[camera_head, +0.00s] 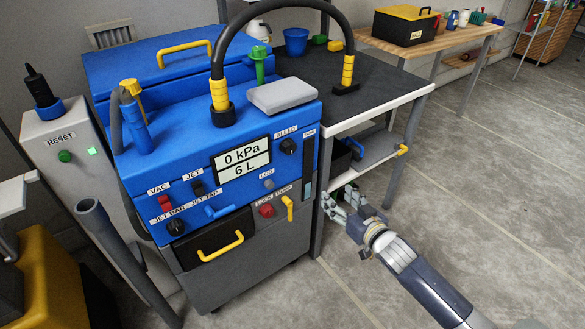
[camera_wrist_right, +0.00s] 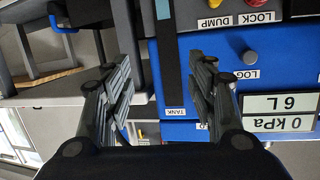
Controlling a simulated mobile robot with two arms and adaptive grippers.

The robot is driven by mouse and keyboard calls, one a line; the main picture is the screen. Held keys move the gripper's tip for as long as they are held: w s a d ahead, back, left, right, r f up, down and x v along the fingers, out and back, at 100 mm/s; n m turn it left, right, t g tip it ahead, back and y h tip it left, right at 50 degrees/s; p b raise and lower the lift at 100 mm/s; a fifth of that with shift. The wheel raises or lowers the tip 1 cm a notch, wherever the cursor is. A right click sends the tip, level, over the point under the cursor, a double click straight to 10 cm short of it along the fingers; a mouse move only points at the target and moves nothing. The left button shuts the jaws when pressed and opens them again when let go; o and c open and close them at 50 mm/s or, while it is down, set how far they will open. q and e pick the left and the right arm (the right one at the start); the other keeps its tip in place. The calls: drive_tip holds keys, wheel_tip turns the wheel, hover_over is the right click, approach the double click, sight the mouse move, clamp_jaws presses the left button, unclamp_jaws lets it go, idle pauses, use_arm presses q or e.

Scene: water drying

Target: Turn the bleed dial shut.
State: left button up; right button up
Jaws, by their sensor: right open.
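The bleed dial (camera_head: 288,146) is a black round knob on the upper right of the blue machine's front panel, below the BLEED label (camera_head: 286,132). My right gripper (camera_head: 338,203) is open and empty in the head view. It is low and to the right of the dial, in front of the side table's leg, apart from the dial. In the right wrist view the spread fingers of the right gripper (camera_wrist_right: 158,75) face the panel, which appears upside down. The dial cannot be made out there; the right-hand finger covers part of the panel. My left gripper is not in view.
The panel also carries a display (camera_head: 241,161) reading 0 kPa and 6 L, a red knob (camera_head: 267,211) and a yellow lever (camera_head: 288,208). A dark-topped table (camera_head: 385,84) stands right of the machine. A grey block (camera_head: 283,96) lies above the dial. Floor at right is clear.

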sight(291, 150)
drive_tip(key=s+a+r+n+y+b, duration=0.2)
drive_tip(key=a+r+y+b, duration=0.3)
drive_tip(key=r, duration=0.6)
drive_tip(key=shift+t+h, duration=0.3)
drive_tip(key=shift+h, duration=0.2)
drive_tip(key=x, duration=1)
drive_tip(key=shift+a+f, duration=0.15)
drive_tip(key=shift+a, duration=0.4)
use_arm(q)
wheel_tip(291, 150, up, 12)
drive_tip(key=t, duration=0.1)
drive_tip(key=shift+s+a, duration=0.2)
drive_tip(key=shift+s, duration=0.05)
use_arm(e)
drive_tip(key=shift+w+a, duration=0.4)
drive_tip(key=shift+w, duration=0.1)
drive_tip(key=c, duration=1)
